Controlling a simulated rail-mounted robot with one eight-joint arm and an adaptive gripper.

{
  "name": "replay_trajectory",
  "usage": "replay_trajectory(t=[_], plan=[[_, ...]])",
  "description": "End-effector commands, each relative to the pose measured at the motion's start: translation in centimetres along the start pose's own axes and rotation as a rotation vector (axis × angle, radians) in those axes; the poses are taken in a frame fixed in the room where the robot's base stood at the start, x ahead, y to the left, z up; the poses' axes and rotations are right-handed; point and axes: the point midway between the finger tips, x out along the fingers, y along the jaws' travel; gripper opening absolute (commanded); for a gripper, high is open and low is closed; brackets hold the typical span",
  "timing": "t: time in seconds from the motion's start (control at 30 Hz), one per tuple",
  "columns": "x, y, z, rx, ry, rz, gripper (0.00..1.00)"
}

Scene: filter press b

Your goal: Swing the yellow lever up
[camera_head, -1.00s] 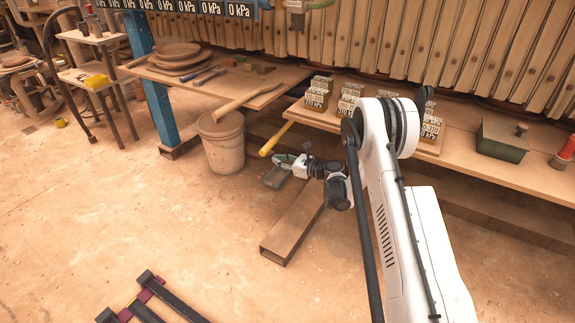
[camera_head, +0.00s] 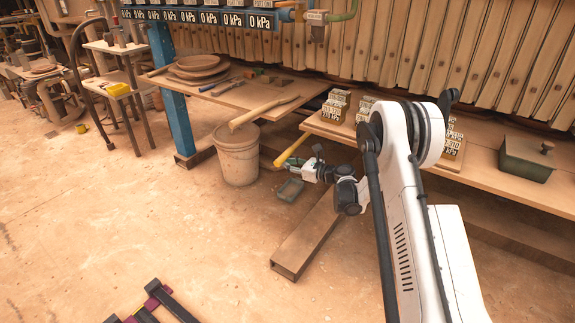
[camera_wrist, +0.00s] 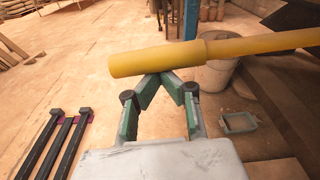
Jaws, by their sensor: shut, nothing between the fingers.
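The yellow lever (camera_head: 292,150) is a round bar. In the head view it slants down to the left from under the bench edge, its free end low and near the bucket. In the wrist view the lever (camera_wrist: 215,52) crosses the upper part from the right, with its blunt end at the left. My gripper (camera_head: 286,164) is at the lever's free end. In the wrist view the green-padded fingers of my gripper (camera_wrist: 165,80) meet at their tips, just at the lever's lower edge, with nothing between them. The lever hides part of the tips; I cannot tell whether they touch it.
A bucket (camera_head: 237,155) stands left of the lever. A small grey tray (camera_head: 290,190) lies on the floor below my gripper. A long beam (camera_head: 304,243) lies on the floor. A bench (camera_head: 480,178) with weights is at the right. The floor at the left is open.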

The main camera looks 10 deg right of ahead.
Motion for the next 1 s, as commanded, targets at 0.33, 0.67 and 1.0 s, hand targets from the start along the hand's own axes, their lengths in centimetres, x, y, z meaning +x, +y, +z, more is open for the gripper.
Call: replay_trajectory(t=[0.33, 0.67, 1.0], plan=[[-0.6, 0.0, 4.1, 0.001, -0.001, 0.000, 0.00], [-0.6, 0.1, 4.4, 0.000, -0.001, 0.000, 0.00], [0.0, 0.4, 2.2, 0.000, -0.001, 0.001, 0.00]])
